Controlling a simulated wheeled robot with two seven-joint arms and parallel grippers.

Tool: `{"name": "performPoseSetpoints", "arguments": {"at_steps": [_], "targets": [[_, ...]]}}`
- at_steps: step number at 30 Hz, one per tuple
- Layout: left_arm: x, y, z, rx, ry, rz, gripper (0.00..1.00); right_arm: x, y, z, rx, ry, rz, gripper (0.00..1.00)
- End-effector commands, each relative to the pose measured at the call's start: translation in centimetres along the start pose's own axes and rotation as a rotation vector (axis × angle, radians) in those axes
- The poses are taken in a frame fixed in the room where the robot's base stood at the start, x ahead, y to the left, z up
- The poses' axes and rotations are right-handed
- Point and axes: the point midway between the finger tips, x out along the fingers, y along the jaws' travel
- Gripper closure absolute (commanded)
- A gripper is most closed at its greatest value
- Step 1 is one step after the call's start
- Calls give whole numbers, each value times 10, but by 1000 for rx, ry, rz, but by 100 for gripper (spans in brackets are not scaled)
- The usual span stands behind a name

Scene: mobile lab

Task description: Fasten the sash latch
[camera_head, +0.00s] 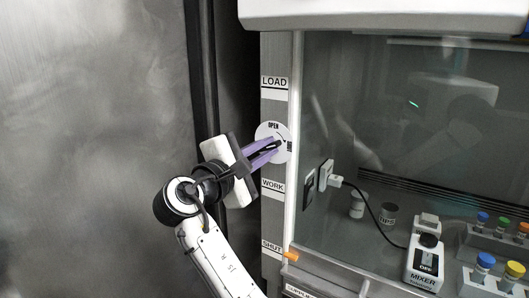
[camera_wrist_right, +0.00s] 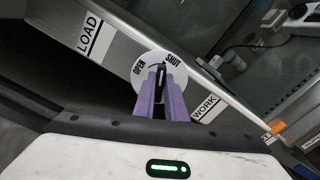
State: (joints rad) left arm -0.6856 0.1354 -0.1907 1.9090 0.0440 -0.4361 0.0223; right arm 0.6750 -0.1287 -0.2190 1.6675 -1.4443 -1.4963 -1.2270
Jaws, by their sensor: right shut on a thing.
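The sash latch is a round white dial (camera_head: 264,131) on the grey post left of the cabinet's glass, marked OPEN and SHUT. In the right wrist view the dial (camera_wrist_right: 147,58) shows a dark lever (camera_wrist_right: 160,74) at its middle, pointing between the two words. My right gripper (camera_head: 279,146) has purple fingers and is shut on the lever; its fingers (camera_wrist_right: 160,80) hide the dial's lower part. The glass sash (camera_head: 330,110) is in front of the cabinet, and an orange tab (camera_head: 291,255) sits by the SHUT mark on the post. My left gripper is not in view.
The post carries LOAD (camera_head: 274,82), WORK (camera_head: 273,186) and SHUT labels. Behind the glass are a white plug (camera_head: 325,174) with a black cord, a mixer box (camera_head: 425,262), and racks of capped vials (camera_head: 483,270). A dark metal wall (camera_head: 90,120) stands at left.

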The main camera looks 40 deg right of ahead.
Motion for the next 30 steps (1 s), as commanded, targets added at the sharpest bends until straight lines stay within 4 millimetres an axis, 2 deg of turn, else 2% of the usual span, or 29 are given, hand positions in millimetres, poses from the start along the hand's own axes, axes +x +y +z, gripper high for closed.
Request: {"name": "performPoseSetpoints", "arguments": {"at_steps": [6,15,30], "targets": [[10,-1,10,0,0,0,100,-1,-6,-2,189,2,-5,100],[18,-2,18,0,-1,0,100,-1,-6,-2,372,1,-4,100],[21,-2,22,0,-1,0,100,0,-6,-2,461,0,-5,100]]}}
